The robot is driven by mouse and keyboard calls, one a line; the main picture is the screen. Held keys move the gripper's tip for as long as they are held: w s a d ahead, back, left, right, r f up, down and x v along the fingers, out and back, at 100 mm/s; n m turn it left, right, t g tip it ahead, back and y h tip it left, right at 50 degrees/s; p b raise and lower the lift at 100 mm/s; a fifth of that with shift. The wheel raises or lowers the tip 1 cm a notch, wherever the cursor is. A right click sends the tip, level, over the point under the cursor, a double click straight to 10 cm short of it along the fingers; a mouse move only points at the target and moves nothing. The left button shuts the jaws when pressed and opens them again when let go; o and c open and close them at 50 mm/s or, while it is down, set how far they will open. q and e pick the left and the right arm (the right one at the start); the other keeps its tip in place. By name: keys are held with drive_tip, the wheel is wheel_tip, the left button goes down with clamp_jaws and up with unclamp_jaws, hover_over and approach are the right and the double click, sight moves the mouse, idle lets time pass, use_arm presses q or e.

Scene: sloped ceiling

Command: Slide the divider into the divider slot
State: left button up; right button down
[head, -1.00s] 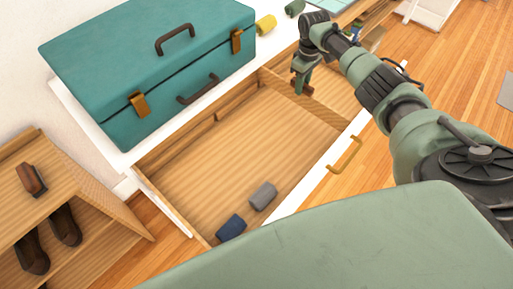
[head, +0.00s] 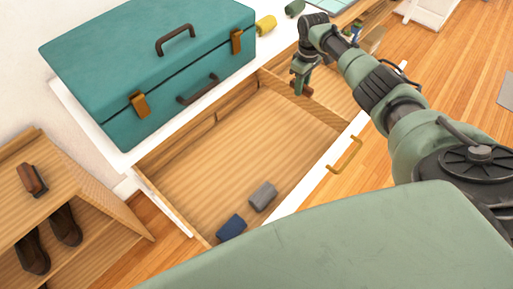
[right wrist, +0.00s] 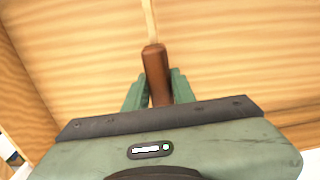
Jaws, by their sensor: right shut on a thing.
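The divider (head: 324,115) is a thin light-wood board standing upright across the open drawer (head: 190,190), toward its right end. A brown grip piece (right wrist: 155,72) sits at its top edge. My right gripper (head: 302,88) is shut on this brown piece, with a green finger on each side of it in the right wrist view. In that view a thin pale strip, the board's top edge, runs up from the piece. I cannot tell whether the divider's ends and lower edge sit in the slot. My left gripper is not in view.
A teal case (head: 160,65) stands on the white top behind the drawer. A grey block (head: 263,196) and a dark blue block (head: 231,228) lie at the drawer's near end. A yellow roll (head: 266,25) lies beside the case. The drawer's middle is clear.

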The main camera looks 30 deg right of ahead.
drive_tip(key=shift+f, duration=0.15)
drive_tip(key=shift+f+b, duration=0.85)
drive_tip(key=shift+f, duration=0.15)
drive_tip(key=shift+f, duration=0.35)
drive_tip(key=shift+f+b, duration=1)
drive_tip(key=shift+f, duration=0.05)
drive_tip(key=c, duration=1.1)
unclamp_jaws()
